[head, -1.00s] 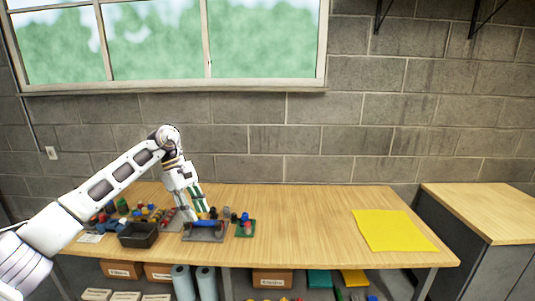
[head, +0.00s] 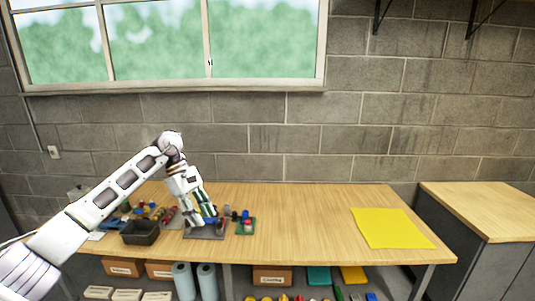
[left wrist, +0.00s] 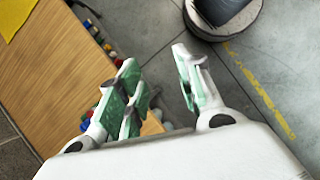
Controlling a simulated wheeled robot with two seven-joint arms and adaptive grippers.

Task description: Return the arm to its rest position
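My left arm comes in from the left over the workbench (head: 300,215). My left gripper (head: 206,213) hangs above or just in front of a grey plate (head: 205,232) with a blue part on it. It is unclear in the head view whether the fingertips touch anything. In the left wrist view, my left gripper (left wrist: 155,62) has its green-padded fingers apart, with nothing between them. My right arm and gripper are not in view.
A black bin (head: 139,238) stands left of the grey plate, with several small coloured parts behind it. A green plate (head: 245,228) with coloured pieces sits to its right. A yellow sheet (head: 390,229) lies at the right. The bench between is clear.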

